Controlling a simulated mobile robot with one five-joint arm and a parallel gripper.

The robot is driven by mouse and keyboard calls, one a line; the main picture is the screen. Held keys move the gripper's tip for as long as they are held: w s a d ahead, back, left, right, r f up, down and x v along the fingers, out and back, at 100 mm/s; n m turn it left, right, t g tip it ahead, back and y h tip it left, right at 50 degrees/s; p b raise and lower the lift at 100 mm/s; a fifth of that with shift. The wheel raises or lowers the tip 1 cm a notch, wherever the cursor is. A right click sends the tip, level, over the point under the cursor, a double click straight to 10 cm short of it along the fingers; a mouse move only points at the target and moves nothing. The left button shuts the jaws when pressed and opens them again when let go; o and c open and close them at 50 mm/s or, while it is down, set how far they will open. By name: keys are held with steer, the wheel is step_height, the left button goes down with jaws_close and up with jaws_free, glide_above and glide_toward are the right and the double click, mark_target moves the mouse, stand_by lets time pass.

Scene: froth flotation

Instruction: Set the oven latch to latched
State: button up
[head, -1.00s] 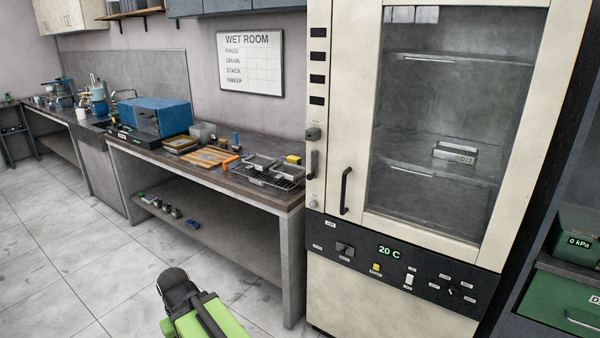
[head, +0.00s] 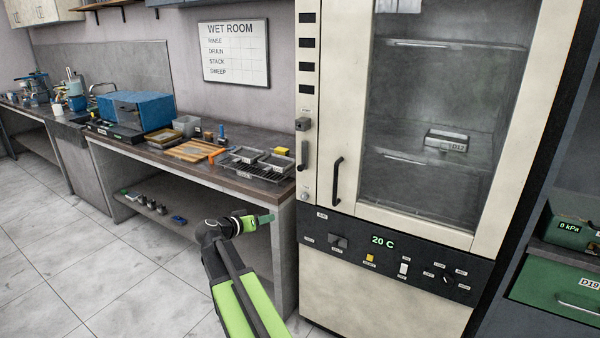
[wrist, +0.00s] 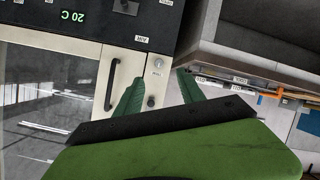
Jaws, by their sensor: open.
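The oven (head: 385,310) is a tall cream cabinet with a glass door and a black door handle (head: 337,182). On its narrow left strip are a grey block (head: 303,124), a dark upright lever (head: 304,156) below it and a small round knob (head: 305,195) lower still. The labels are too small to read, so I cannot tell for sure which part is the latch. My gripper (head: 266,218) is open and empty, left of the oven and below the bench top.
A bench (head: 165,165) with trays, a rack and a blue box (head: 145,110) runs left of the oven. Its front corner is close to my gripper. A control panel (head: 390,262) reading 20 C is below the door. The floor in front of the bench is clear.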

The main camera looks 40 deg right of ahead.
mark_target(299, 169)
steer(key=w+d+r+m+t+h, duration=0.15)
steer(key=d+r+h, duration=0.25)
steer(key=d+r, duration=0.45)
steer(key=x, duration=1.7)
steer(key=shift+w+d, duration=0.25)
jaws_close()
steer(key=shift+w, duration=0.1)
